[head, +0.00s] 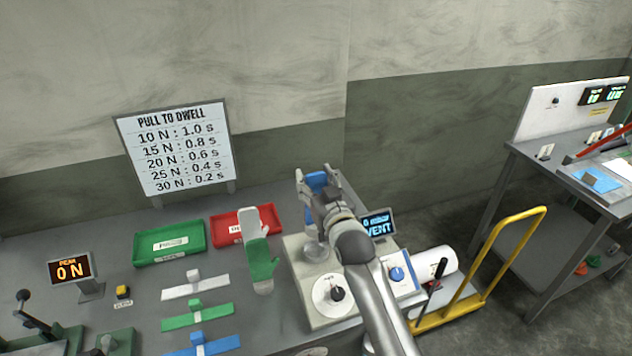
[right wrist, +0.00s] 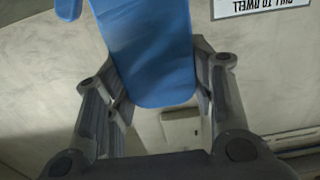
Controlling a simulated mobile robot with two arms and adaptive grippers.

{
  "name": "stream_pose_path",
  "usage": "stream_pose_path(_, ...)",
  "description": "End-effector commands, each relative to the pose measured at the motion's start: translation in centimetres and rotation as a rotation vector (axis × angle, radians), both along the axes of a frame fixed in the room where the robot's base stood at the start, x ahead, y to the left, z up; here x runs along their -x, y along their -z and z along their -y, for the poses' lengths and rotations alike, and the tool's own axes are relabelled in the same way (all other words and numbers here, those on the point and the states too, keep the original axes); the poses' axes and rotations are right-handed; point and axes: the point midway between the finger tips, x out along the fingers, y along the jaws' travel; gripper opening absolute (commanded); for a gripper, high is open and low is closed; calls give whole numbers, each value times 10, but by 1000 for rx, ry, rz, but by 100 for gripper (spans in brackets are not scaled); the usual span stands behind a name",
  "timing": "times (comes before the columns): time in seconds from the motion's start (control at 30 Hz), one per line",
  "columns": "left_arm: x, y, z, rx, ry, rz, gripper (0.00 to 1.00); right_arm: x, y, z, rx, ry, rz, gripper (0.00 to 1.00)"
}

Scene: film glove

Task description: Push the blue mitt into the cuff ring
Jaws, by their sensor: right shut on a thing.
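My right gripper (head: 316,186) is shut on the blue mitt (head: 317,179) and holds it above a beige machine (head: 299,271). In the right wrist view the mitt (right wrist: 150,50) sits between both fingers, with its thumb (right wrist: 68,8) at the upper left. A small pale round piece (head: 317,250) stands on the machine below the gripper; I cannot tell whether it is the cuff ring. The gripper and arm hide part of the machine top. My left gripper is not in view.
A white and green mitt (head: 260,252) stands left of the machine. Green (head: 168,242) and red (head: 236,223) trays lie behind it. A display reading "VENT" (head: 378,225) stands at the machine's right. A yellow-handled cart (head: 480,280) is on the floor to the right.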

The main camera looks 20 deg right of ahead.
Motion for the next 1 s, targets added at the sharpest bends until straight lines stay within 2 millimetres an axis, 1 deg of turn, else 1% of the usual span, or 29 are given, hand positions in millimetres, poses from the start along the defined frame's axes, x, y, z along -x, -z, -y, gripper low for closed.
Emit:
stream_pose_path(0.2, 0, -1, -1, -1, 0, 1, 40, 0, -1, 0, 0, 0, 1, 13)
stream_pose_path(0.37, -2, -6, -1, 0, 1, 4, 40, 0, -2, 0, 0, 0, 1, 13)
stream_pose_path(0.4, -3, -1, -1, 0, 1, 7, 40, 0, 4, 0, 0, 0, 0, 13)
stream_pose_path(0.6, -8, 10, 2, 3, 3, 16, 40, 0, 20, 0, 0, 0, 0, 13)
stream_pose_path(0.9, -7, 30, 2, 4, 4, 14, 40, 0, 49, 0, -1, 0, 0, 13)
stream_pose_path(1.0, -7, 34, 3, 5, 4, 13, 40, 0, 55, 0, -1, 0, 0, 13)
